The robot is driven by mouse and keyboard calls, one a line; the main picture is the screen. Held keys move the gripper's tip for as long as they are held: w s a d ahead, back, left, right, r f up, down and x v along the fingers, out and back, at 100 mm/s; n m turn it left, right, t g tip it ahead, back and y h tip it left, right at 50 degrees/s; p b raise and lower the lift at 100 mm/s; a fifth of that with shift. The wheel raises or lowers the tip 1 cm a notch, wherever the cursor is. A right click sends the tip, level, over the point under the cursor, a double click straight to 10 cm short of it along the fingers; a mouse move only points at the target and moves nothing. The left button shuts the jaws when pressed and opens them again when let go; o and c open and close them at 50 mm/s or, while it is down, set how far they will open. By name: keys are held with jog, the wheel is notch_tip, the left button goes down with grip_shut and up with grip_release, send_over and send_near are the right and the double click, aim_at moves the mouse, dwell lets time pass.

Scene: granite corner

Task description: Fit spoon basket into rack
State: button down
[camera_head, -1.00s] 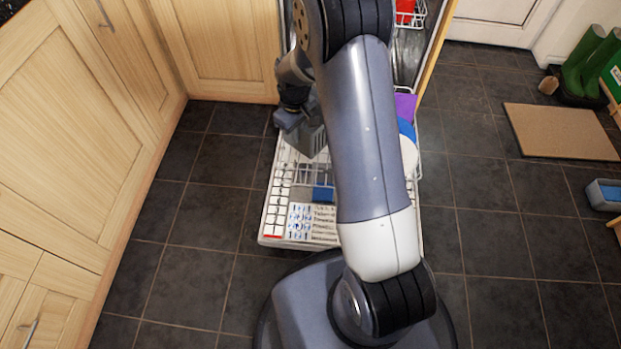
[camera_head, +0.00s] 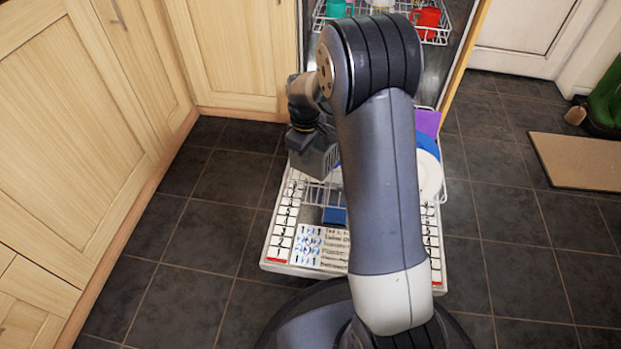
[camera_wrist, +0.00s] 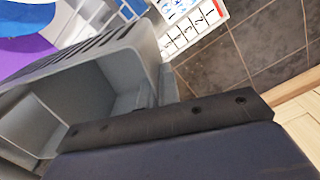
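The grey spoon basket (camera_head: 315,161) hangs from my gripper (camera_head: 306,141) over the left side of the pulled-out lower rack (camera_head: 272,252). In the wrist view the basket (camera_wrist: 142,62) is large at the left, its hollow inside and slotted wall showing. My gripper's dark jaw (camera_wrist: 170,122) lies along the basket's edge and appears shut on it. The rack's white numbered edge (camera_wrist: 192,27) shows beyond the basket. My arm hides the middle of the rack. I cannot tell whether the basket's bottom touches the rack.
A blue-and-white plate (camera_head: 428,165) and a purple item (camera_head: 427,122) stand on the rack's right side. A red cup (camera_head: 427,19) and teal cup (camera_head: 339,9) are in the upper rack. Wooden cabinets (camera_head: 75,105) stand left. Dark tiled floor (camera_head: 205,200) is clear between.

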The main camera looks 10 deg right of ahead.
aim_at(306, 174)
notch_tip(306, 174, down, 6)
jog(key=b, duration=0.2)
jog(key=shift+f+b, duration=0.15)
jog(key=shift+b, duration=0.15)
jog(key=shift+f, duration=0.65)
jog(key=c, duration=1.7)
grip_release()
jog(key=shift+r, duration=0.15)
notch_tip(306, 174, up, 13)
jog(key=p, duration=0.5)
